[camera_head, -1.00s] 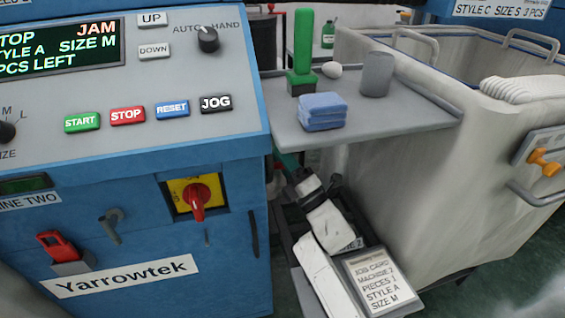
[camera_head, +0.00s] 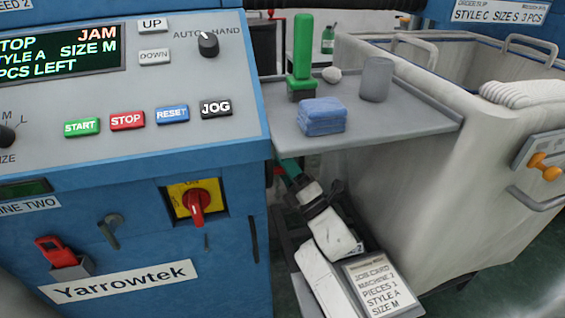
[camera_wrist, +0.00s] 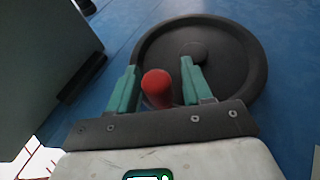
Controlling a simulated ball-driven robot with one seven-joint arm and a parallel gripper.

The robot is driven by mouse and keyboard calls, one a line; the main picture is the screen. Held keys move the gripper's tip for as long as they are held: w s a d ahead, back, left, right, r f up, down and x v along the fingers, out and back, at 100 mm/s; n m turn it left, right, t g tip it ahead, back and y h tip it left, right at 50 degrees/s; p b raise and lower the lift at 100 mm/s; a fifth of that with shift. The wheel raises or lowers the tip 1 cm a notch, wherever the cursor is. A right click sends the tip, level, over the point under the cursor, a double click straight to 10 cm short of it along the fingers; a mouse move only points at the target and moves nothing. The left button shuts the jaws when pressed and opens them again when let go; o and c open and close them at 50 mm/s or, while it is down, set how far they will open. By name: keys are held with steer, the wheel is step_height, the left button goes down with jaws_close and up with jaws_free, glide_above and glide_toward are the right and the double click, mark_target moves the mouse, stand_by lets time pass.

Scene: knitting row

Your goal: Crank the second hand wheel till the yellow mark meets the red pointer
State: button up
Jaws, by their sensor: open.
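In the wrist view, a dark round hand wheel (camera_wrist: 232,62) stands on a blue machine side. Its red knob handle (camera_wrist: 157,84) sticks up between the two green fingers of my gripper (camera_wrist: 158,66). The fingers are open on either side of the knob, and I cannot tell whether either touches it. In the head view, my gripper's green fingers (camera_head: 291,168) show beside the machine's right side, below the shelf; the wheel is hidden there. No yellow mark or red pointer on the wheel can be made out in either view.
The blue machine (camera_head: 130,240) has a display (camera_head: 60,48) reading JAM and a red rotary switch (camera_head: 196,203). The grey shelf (camera_head: 420,118) above my arm holds a blue cloth (camera_head: 322,117) and a green-handled tool (camera_head: 302,62). A large pale bin (camera_head: 415,190) stands at right.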

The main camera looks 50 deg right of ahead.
steer(key=v, duration=1)
steer(key=shift+s, duration=0.15)
